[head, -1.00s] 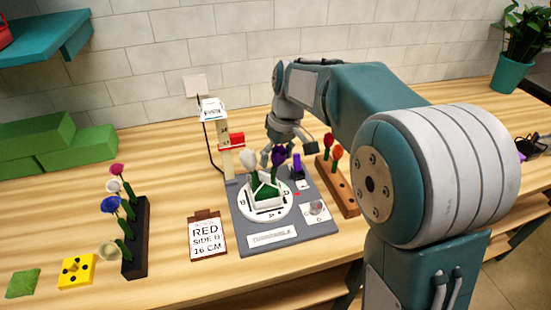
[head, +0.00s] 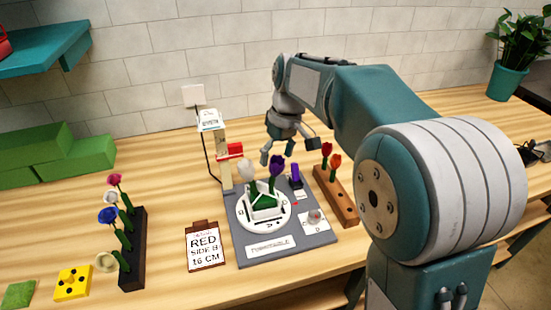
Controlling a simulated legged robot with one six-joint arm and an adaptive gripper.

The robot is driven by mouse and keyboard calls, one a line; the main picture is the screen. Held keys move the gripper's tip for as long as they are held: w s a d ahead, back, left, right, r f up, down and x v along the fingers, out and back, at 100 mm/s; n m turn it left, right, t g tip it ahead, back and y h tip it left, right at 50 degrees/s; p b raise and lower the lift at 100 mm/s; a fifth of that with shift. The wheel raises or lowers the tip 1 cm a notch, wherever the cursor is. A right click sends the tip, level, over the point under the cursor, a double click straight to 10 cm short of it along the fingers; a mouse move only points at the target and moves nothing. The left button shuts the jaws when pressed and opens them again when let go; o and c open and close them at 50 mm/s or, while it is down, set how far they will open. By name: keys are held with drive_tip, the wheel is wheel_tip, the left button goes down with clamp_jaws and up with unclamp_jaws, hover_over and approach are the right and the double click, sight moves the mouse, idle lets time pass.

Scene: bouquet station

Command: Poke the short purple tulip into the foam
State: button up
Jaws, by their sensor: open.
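The purple tulip (head: 277,167) stands upright, its green stem going down to the green foam (head: 261,201); I cannot tell how deep the stem sits. The foam is in a small white holder (head: 267,214) on a round white turntable (head: 245,222) with dark marks. A white tulip (head: 246,171) stands left of the purple one. My gripper (head: 288,151) is open and empty, its fingers pointing down, just above and behind the purple tulip, apparently apart from it.
The turntable is on a grey base (head: 285,252) beside a post with a red part (head: 235,150). A wooden rack (head: 345,208) with red and orange tulips stands right. A dark rack (head: 134,276) with several flowers stands left. A sign (head: 205,245) reads RED SIDE B 16 CM.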

drive_tip(key=shift+d+r, duration=0.2)
drive_tip(key=shift+r, duration=1.05)
drive_tip(key=shift+o, duration=0.4)
drive_tip(key=shift+o, duration=0.6)
